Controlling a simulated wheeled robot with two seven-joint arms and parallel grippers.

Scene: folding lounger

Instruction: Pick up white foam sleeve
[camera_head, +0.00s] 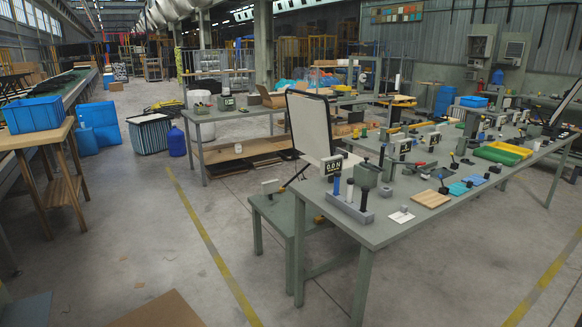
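I cannot single out a white foam sleeve with certainty. A small, flat-looking white piece (401,215) lies on the long grey-green table (385,232) near its front corner. To its left a grey block rack (350,208) holds several upright dark and blue pegs. Neither of my grippers is in the head view, so whether they are open or shut does not show.
A wooden board (430,199), blue pads (459,189) and yellow and green trays (500,152) lie along the table. A lower grey-green bench (280,208) adjoins its left end. The floor (150,235) at left of centre is mostly clear.

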